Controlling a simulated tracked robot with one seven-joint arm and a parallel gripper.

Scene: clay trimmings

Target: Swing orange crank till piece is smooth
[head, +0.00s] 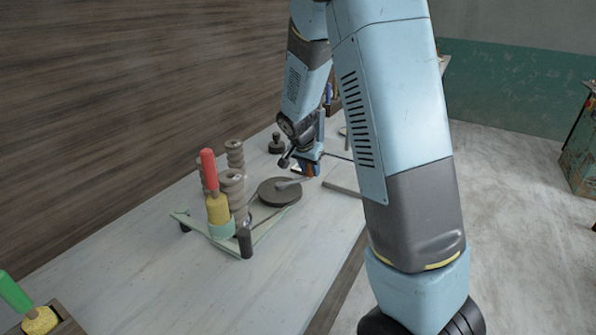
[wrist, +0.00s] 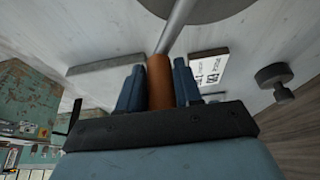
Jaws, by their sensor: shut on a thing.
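The orange crank handle (wrist: 158,82) stands between the two blue fingers of my gripper (wrist: 158,92) in the wrist view. The fingers are shut on it. A grey crank rod (wrist: 178,32) runs from the handle to a dark round wheel (head: 272,195). In the head view my gripper (head: 309,168) is at the rod's far right end. A brown ribbed clay piece (head: 233,188) stands left of the wheel. A red-handled tool with a yellow sponge (head: 218,209) is upright close against it; I cannot tell if they touch. How smooth the piece is cannot be told.
A pale green frame (head: 222,243) with dark posts surrounds the piece. Another brown ribbed column (head: 235,154) stands behind. A dark knob (head: 276,145) is near the wall. A white printed card (wrist: 208,72) lies near the handle. A green-handled sponge (head: 40,320) sits front left.

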